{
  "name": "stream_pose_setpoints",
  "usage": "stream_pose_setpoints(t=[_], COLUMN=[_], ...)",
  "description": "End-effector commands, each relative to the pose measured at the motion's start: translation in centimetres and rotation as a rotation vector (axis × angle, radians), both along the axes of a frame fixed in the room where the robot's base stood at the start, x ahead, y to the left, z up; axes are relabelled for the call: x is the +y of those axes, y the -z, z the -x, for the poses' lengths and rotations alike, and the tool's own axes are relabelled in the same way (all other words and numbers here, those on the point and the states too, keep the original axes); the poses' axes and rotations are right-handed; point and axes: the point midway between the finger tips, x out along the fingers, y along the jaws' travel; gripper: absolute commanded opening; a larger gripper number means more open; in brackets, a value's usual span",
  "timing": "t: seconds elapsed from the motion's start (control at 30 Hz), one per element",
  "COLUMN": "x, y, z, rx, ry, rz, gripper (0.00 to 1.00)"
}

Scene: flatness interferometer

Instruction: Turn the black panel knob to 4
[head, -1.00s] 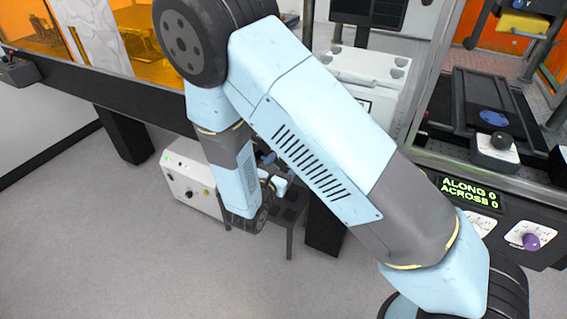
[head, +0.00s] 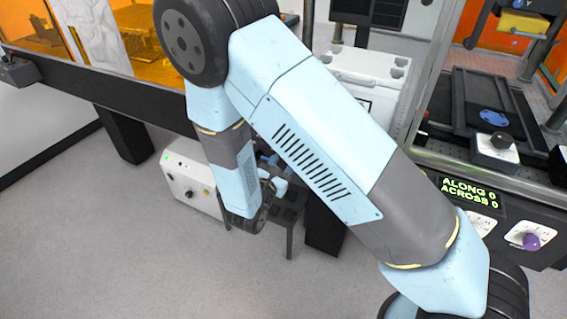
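The dark front panel (head: 552,222) is at the lower right in the head view. It bears a green readout (head: 470,192) showing ALONG 0 and ACROSS 0, a purple knob (head: 531,242) on a white dial, and another white dial (head: 483,224) partly covered by my arm. I cannot make out a black knob on the visible part of this panel, nor any setting. A separate black knob (head: 501,140) sits on a light block above the panel.
A white box with small controls (head: 189,186) stands low behind my forearm, beside a dark stand (head: 290,212). A dark beam (head: 110,90) runs along the upper left. A white case (head: 365,75) is behind my arm. Grey floor (head: 110,240) is clear at the lower left.

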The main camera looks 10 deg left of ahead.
Motion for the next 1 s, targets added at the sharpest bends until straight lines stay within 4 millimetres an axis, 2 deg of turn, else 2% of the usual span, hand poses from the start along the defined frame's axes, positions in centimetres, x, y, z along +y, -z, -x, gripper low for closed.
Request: stream_pose_setpoints(t=[0.27, 1.0], x=[0.01, -0.10], y=[0.07, 0.32], z=[0.02, 0.12], rx=[-0.060, -0.289], ry=[-0.001, 0.000], rz=[-0.172, -0.832], gripper=[0.13, 0.13])
